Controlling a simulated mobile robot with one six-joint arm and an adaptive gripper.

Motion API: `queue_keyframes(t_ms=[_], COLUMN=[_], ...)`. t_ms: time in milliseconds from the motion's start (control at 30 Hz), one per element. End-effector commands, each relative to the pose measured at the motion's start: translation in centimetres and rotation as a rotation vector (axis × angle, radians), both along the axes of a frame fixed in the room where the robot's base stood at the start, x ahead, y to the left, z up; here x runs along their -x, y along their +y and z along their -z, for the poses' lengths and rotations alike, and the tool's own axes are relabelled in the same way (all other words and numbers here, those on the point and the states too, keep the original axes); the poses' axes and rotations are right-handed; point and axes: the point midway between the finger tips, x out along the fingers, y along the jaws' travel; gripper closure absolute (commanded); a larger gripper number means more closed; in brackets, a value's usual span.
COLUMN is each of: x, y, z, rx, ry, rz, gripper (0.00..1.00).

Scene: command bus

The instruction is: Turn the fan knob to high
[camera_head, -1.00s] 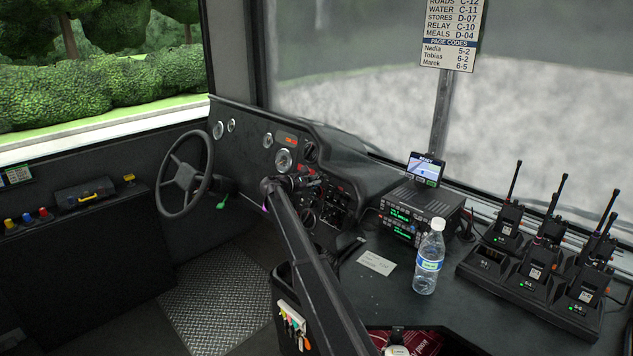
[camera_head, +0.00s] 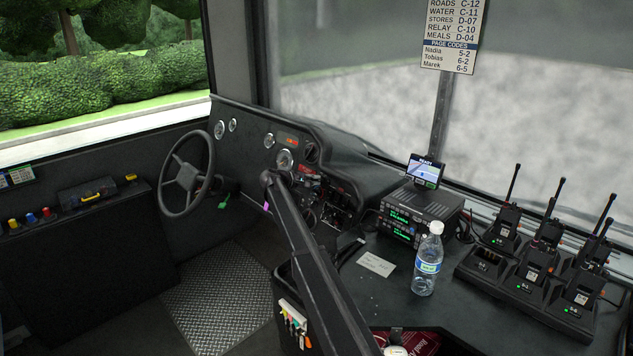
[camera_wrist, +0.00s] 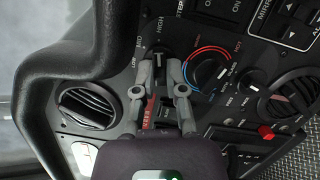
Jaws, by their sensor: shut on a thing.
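In the head view my arm reaches the dash and hides the knob.
A temperature dial (camera_wrist: 210,73) with a red and blue arc sits close right of my fingers. A round air vent (camera_wrist: 88,106) is at left. In the head view, the steering wheel (camera_head: 184,177) stands left of my arm, and a water bottle (camera_head: 428,261) stands right.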

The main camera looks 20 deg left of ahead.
Motion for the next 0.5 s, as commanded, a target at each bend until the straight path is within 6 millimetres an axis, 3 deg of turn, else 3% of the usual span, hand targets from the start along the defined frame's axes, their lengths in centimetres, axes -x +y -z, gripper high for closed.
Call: queue_keyframes(t_ms=[367, 400, 500], x=[0.39, 0.39, 0.37], y=[-0.63, -0.63, -0.59], z=[0.25, 0.25, 0.24], rx=[-0.012, -0.012, -0.011], ry=[0.005, 0.004, 0.005], rz=[0.016, 0.016, 0.015], gripper=[1.0, 0.78, 0.5])
